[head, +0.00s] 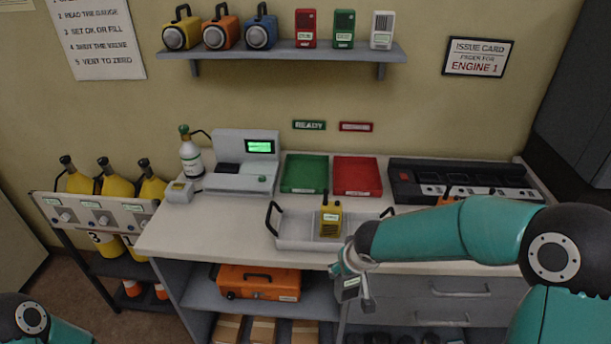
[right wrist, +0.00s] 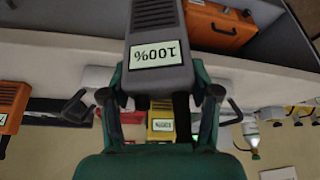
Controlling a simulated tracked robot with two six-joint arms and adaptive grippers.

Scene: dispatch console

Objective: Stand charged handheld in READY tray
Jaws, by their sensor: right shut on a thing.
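My right gripper (head: 349,268) is shut on a grey handheld (head: 348,288) in front of the desk's front edge. In the right wrist view the grey handheld (right wrist: 159,50) sits between the fingers (right wrist: 160,96), and its label reads 100%, upside down. A yellow handheld (head: 330,219) stands in the grey carrying tray (head: 294,243); it also shows in the right wrist view (right wrist: 161,124), its label too small to read surely. The green tray (head: 305,174) stands empty below the READY sign (head: 309,125). Only a piece of my left arm shows; its gripper is out of view.
A red tray (head: 357,177) stands right of the green one. A dark charging rack (head: 410,175) is at the right; an orange handheld (right wrist: 12,105) shows near it, partly hidden by my arm in the head view. A grey gauge station (head: 243,170) and bottle (head: 190,157) stand left.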

